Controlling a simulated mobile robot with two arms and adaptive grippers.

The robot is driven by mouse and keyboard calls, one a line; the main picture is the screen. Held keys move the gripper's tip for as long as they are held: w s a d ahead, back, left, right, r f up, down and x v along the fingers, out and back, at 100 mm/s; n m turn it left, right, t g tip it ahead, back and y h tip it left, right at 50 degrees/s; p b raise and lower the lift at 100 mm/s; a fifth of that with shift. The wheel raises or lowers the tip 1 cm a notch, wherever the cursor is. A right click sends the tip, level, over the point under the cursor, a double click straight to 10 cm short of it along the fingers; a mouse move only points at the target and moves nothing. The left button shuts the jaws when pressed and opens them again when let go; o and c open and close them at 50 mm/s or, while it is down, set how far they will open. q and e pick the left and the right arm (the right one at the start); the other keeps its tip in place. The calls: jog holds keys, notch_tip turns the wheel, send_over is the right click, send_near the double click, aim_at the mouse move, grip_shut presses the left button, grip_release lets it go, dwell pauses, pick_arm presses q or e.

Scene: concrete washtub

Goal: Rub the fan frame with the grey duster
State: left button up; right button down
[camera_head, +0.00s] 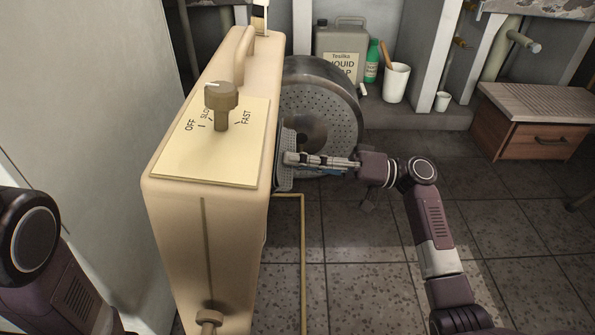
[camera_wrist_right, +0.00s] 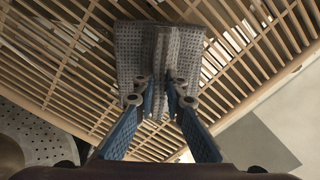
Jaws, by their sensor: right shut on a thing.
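The fan frame (camera_head: 225,145) is a tall cream box fan with a dial on its top panel, seen from its narrow side in the head view. Its slatted grille (camera_wrist_right: 75,60) fills most of the right wrist view. My right gripper (camera_head: 290,158) is beside the fan's right face, shut on the grey duster (camera_head: 284,170). In the right wrist view the duster (camera_wrist_right: 135,45) is a folded grey textured cloth, pinched between the blue finger pads and lying over the slats. I cannot tell whether it presses on them. My left arm shows at the lower left; its gripper is out of view.
A round perforated metal drum (camera_head: 325,105) stands close behind my right gripper. A soap canister (camera_head: 340,50), a green bottle (camera_head: 372,62) and a white cup (camera_head: 396,82) stand on a ledge behind. A wooden box (camera_head: 535,120) is at the right. Tiled floor is clear at the lower right.

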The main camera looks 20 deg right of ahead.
jog(key=w+b, duration=0.1)
jog(key=w+d+b, duration=0.1)
jog(key=w, duration=0.1)
jog(key=shift+w+d+b, duration=0.1)
jog(key=shift+w+b, duration=0.1)
jog(key=shift+b, duration=0.2)
jog(key=s+a+p, duration=0.4)
jog(key=s+p, duration=0.2)
jog(key=s, duration=0.7)
dwell(1.0)
jog(key=b+v, duration=0.1)
jog(key=v, duration=0.5)
dwell(0.5)
